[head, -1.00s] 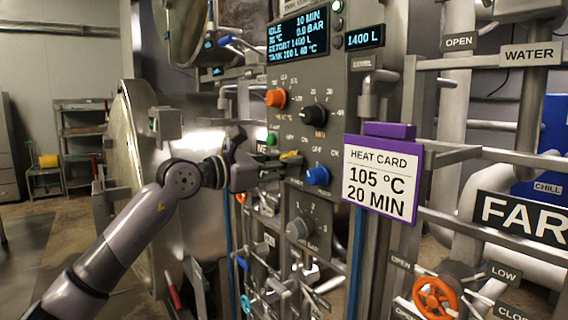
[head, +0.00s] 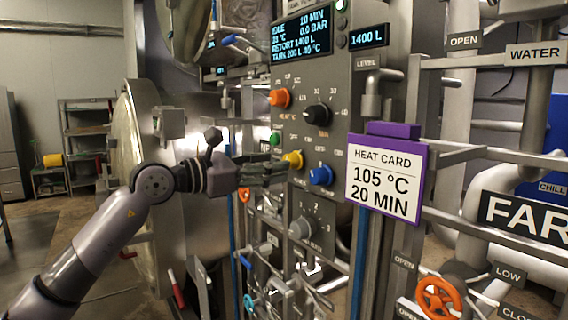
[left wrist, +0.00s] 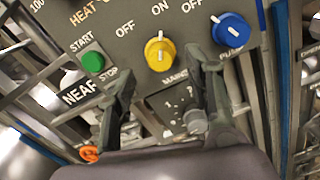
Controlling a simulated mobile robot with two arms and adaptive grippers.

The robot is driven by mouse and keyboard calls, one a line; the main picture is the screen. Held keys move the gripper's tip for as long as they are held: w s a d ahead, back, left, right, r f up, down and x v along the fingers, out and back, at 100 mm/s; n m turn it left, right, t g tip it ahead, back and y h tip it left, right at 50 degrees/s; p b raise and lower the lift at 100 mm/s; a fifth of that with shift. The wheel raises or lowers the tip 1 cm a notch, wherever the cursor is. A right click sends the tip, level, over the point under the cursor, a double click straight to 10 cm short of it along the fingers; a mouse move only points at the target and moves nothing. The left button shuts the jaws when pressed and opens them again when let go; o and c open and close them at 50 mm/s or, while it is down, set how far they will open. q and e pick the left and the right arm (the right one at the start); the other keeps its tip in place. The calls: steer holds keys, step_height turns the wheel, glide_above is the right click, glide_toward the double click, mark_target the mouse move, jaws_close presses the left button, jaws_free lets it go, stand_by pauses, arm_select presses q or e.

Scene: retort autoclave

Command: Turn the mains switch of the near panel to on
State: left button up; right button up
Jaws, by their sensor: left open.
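The near panel (head: 325,112) is grey, with a NEAR label (left wrist: 80,92) in the left wrist view. Its mains switch is a yellow knob (left wrist: 159,52), which also shows in the head view (head: 293,159). In the left wrist view its white mark points up the picture, towards the ON label. My left gripper (left wrist: 160,88) is open and empty, its two fingers apart below the knob in the picture. In the head view the left gripper (head: 282,172) is just left of and slightly below the knob. Whether a finger touches the panel is unclear. My right gripper is not in view.
A blue knob (left wrist: 231,30) sits right of the yellow one, with its mark towards OFF. A green start button (left wrist: 93,62) is to the left. A grey knob (head: 301,227) is below. The purple-framed heat card (head: 385,178) stands right of the panel.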

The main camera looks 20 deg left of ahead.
arm_select(q)
steer(key=v, duration=0.7)
